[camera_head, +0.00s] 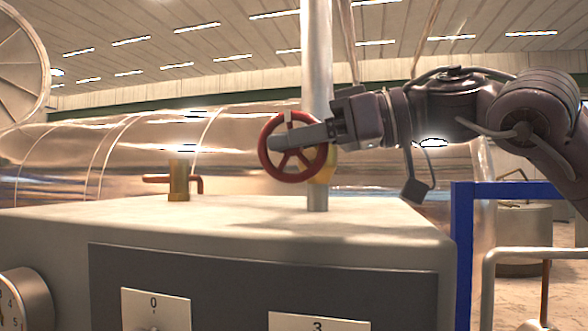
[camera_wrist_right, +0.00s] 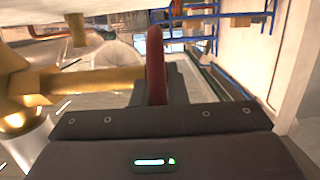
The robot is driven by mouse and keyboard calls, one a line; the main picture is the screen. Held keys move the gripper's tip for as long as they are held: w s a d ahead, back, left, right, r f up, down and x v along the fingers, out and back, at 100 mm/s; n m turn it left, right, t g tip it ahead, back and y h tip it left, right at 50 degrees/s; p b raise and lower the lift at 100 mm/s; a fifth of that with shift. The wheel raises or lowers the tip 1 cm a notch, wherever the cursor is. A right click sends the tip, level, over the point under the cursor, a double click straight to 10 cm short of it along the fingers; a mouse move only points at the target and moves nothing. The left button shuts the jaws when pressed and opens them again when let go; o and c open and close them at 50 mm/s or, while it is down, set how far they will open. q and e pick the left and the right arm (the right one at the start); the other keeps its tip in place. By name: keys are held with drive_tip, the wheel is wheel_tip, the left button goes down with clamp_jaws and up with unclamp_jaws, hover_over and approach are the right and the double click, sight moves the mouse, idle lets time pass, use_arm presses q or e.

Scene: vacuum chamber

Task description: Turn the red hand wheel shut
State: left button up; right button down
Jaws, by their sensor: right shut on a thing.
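The red hand wheel (camera_head: 266,160) stands upright in front of the vertical pipe, above the pale cabinet top, in the head view. My right gripper (camera_head: 285,143) comes in from the right and lies across the wheel's face, shut on the wheel. In the right wrist view the wheel's red rim (camera_wrist_right: 155,60) rises edge-on between the dark jaws, beside a brass valve body (camera_wrist_right: 50,85). The fingers hide part of the wheel's middle and right side in the head view. My left gripper is in neither view.
The vertical pipe (camera_head: 317,60) rises behind the wheel. A small brass valve (camera_head: 178,182) stands on the cabinet top (camera_head: 100,215) to the left. A large shiny cylinder (camera_head: 90,150) lies behind. A blue frame (camera_head: 463,260) stands at the right.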

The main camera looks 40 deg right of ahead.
drive_tip(key=shift+s+t+y+b, duration=0.1)
drive_tip(key=shift+t+y+b, duration=0.3)
drive_tip(key=shift+t+b, duration=0.1)
drive_tip(key=shift+r, duration=0.2)
drive_tip(key=c, duration=1.4)
unclamp_jaws()
drive_tip(key=shift+c, duration=0.2)
drive_tip(key=b+v, duration=0.2)
drive_tip(key=v, duration=0.5)
drive_tip(key=shift+s+d, duration=0.2)
drive_tip(key=shift+s, duration=0.05)
